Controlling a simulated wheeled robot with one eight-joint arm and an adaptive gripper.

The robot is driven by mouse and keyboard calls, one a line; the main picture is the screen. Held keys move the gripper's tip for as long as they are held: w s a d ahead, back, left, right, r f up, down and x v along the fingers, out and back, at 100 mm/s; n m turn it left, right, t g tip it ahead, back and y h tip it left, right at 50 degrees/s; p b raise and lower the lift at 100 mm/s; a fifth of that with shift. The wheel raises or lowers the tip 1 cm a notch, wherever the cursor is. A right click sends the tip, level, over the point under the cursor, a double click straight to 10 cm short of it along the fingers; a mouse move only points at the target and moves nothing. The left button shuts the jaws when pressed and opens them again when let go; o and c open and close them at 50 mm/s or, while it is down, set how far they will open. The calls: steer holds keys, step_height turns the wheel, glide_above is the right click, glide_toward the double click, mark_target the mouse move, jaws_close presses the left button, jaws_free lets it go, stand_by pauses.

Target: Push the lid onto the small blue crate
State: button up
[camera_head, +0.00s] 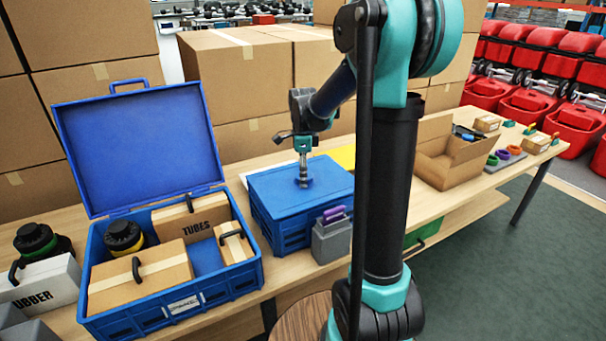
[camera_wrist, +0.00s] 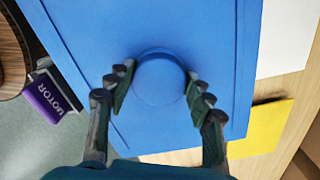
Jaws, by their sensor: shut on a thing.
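The small blue crate (camera_head: 285,235) stands on the table in the head view, in the middle. Its blue lid (camera_head: 270,187) lies over the top of the crate and looks about level; I cannot tell whether its edges are pressed fully down. My gripper (camera_head: 304,180) points straight down over the lid's middle. In the wrist view my gripper (camera_wrist: 158,88) has its fingers on both sides of the round blue knob (camera_wrist: 159,78) and is shut on it. The lid (camera_wrist: 185,25) fills most of the wrist view. The crate's far sides are hidden.
A large open blue crate (camera_head: 252,278) with boxes stands close on the left. A grey holder (camera_head: 331,242) with a purple item, marked MOTOR in the wrist view (camera_wrist: 52,93), is beside the small crate. A yellow sheet (camera_head: 343,157) and an open cardboard box (camera_head: 448,155) are to the right.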

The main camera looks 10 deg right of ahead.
steer(key=o, duration=1.9)
steer(key=shift+r, duration=3.55)
